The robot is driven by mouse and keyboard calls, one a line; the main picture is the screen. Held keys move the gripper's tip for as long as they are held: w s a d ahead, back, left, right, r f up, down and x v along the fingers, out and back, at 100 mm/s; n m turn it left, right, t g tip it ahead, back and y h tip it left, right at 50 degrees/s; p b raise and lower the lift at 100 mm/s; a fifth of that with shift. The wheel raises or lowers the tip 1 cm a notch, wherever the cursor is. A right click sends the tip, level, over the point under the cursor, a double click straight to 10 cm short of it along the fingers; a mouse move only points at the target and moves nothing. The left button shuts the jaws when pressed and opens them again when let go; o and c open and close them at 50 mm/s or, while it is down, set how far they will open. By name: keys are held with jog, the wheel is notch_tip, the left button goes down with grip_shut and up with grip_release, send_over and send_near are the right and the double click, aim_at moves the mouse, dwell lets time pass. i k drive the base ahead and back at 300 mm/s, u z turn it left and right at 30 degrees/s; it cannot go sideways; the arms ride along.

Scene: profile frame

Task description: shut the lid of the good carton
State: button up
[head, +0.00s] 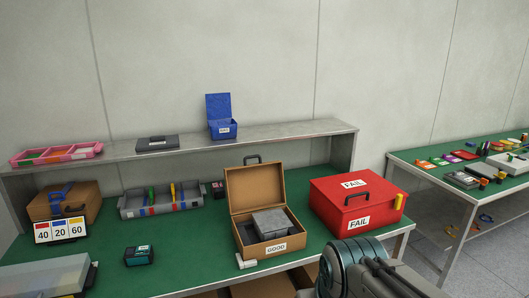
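The good carton (241,252) is a brown box with a white GOOD label on its front, standing on the green bench top. Its lid (256,187) is up, standing at the back with a dark handle on top. A grey block (271,222) sits inside the carton and shows at about its rim. A small white cylinder (246,261) lies by the carton's front left corner. Part of my arm shows at the bottom right, in front of the red box. My gripper's fingertips cannot be made out.
A red FAIL box (343,210), shut, stands right of the carton. A grey divided tray (160,203) and a brown case (82,203) stand to the left. A shelf (300,131) with a blue open box (222,128) runs behind. Bare green bench lies left of the carton.

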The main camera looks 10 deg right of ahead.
aim_at(260, 185)
jog(key=z, duration=0.8)
jog(key=i, duration=1.4)
jog(key=u, duration=0.1)
